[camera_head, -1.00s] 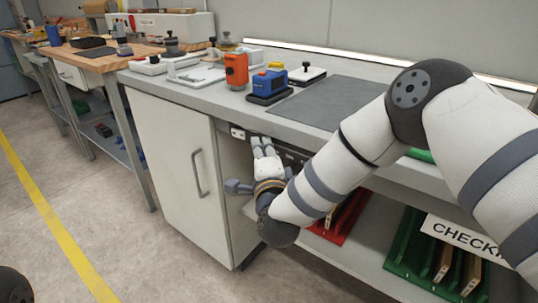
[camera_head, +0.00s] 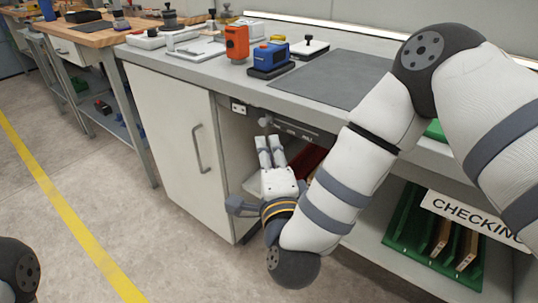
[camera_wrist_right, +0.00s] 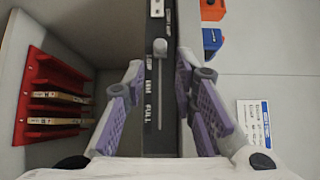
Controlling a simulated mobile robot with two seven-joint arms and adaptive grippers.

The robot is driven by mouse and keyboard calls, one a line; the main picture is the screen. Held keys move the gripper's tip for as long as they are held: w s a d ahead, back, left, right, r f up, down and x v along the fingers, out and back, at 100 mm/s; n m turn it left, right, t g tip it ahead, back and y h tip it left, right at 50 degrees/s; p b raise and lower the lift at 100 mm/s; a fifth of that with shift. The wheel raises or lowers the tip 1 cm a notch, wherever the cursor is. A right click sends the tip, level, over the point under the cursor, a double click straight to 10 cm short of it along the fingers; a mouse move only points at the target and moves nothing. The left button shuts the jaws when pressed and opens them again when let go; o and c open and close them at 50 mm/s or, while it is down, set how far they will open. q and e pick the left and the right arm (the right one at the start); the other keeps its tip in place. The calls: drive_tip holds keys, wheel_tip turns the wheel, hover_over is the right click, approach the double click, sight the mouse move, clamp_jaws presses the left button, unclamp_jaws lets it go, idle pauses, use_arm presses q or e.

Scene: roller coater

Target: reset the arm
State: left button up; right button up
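My right gripper (camera_head: 269,141) is below the front edge of the grey bench, its fingers pointing at a dark panel strip (camera_head: 297,131). In the right wrist view the gripper (camera_wrist_right: 159,68) has its two purple-padded fingers spread apart, with nothing held between them. A grey knob (camera_wrist_right: 160,48) on the lettered panel (camera_wrist_right: 153,108) shows between and beyond the fingers, apart from them. The same knob (camera_head: 265,122) is visible just past the fingertips in the head view. My left gripper is out of view; only a dark joint of that arm shows at the lower left.
The bench (camera_head: 215,79) carries an orange device (camera_head: 237,42), a blue device (camera_head: 271,56) and a dark mat (camera_head: 335,78). A white cabinet door (camera_head: 172,135) is left of the gripper. A red rack (camera_wrist_right: 45,95) and a green rack (camera_head: 410,228) sit on the lower shelf. Floor in front is clear.

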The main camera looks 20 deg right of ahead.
drive_tip(key=shift+s, duration=0.55)
drive_tip(key=s+d+f+n+g+y+p, duration=0.2)
drive_tip(key=s+f+n+g+y+p, duration=0.2)
drive_tip(key=s+f+n+g, duration=1.25)
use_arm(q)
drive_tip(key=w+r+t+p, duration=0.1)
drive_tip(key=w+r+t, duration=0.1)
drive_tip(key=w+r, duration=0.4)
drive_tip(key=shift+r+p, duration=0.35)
use_arm(e)
drive_tip(key=s+d+f+g, duration=0.1)
drive_tip(key=s+d, duration=0.1)
drive_tip(key=s, duration=0.7)
drive_tip(key=s+d+f+n+g+h, duration=0.1)
drive_tip(key=s+d+f, duration=0.1)
drive_tip(key=s, duration=0.8)
drive_tip(key=s+d+f+n+g, duration=0.1)
drive_tip(key=s+d, duration=0.3)
drive_tip(key=s, duration=0.5)
drive_tip(key=shift+s+f+g+h, duration=0.25)
drive_tip(key=shift+s+g+h, duration=0.1)
drive_tip(key=shift+g+h, duration=0.1)
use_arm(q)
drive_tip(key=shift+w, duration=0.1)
use_arm(e)
drive_tip(key=shift+n, duration=0.25)
drive_tip(key=shift+c, duration=0.6)
